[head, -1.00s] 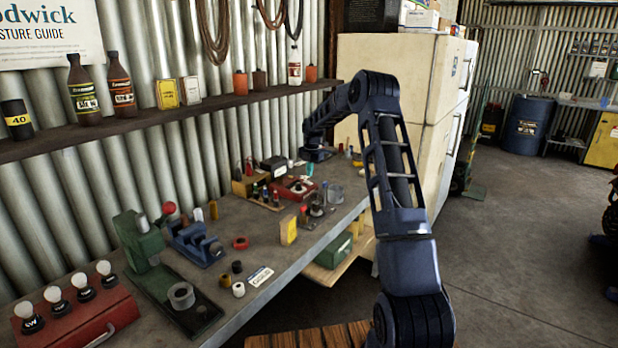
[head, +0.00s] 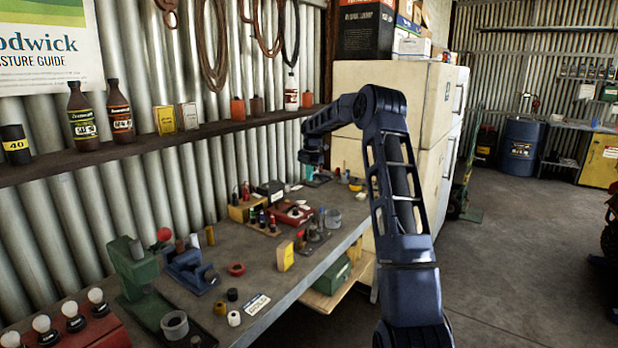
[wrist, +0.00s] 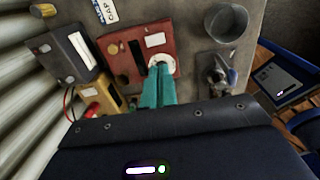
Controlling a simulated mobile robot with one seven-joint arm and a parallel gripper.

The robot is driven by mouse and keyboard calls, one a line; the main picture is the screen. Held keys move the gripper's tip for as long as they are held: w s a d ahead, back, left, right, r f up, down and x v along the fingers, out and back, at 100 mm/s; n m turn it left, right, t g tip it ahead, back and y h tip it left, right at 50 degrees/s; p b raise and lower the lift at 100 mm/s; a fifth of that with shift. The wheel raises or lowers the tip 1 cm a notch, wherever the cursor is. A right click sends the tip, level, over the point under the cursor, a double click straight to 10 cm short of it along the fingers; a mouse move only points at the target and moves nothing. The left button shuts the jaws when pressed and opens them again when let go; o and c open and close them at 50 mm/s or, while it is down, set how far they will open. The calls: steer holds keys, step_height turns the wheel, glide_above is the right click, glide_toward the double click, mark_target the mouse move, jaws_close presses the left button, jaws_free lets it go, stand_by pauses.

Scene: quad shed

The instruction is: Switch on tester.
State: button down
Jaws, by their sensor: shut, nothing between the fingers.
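The tester is not marked by name. A red box (wrist: 112,58) with a round white dial (wrist: 163,64), a small switch-like part and a pale label lies on the bench; it shows in the head view too (head: 287,214). My gripper (wrist: 160,70) has teal fingers, shut and empty. In the wrist view they overlap the dial and hide part of it. In the head view my gripper (head: 309,173) is above and behind the box, apparently clear of it. The box's switch state cannot be told.
A dark grey box (wrist: 70,48) and a yellow box (wrist: 97,98) with red and black leads stand left of the red box. A metal can (wrist: 222,22) and a small metal device (wrist: 217,75) stand to its right. The bench (head: 262,262) has bare patches in front.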

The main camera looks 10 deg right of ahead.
mark_target(303, 205)
steer(key=shift+w+a+r+t, duration=0.15)
steer(key=shift+w+a+t, duration=0.15)
steer(key=shift+w+a, duration=0.2)
steer(key=f, duration=0.4)
steer(key=w+a+f, duration=0.1)
steer(key=f, duration=0.9)
steer(key=shift+w+a, duration=0.15)
steer(key=shift+a, duration=0.05)
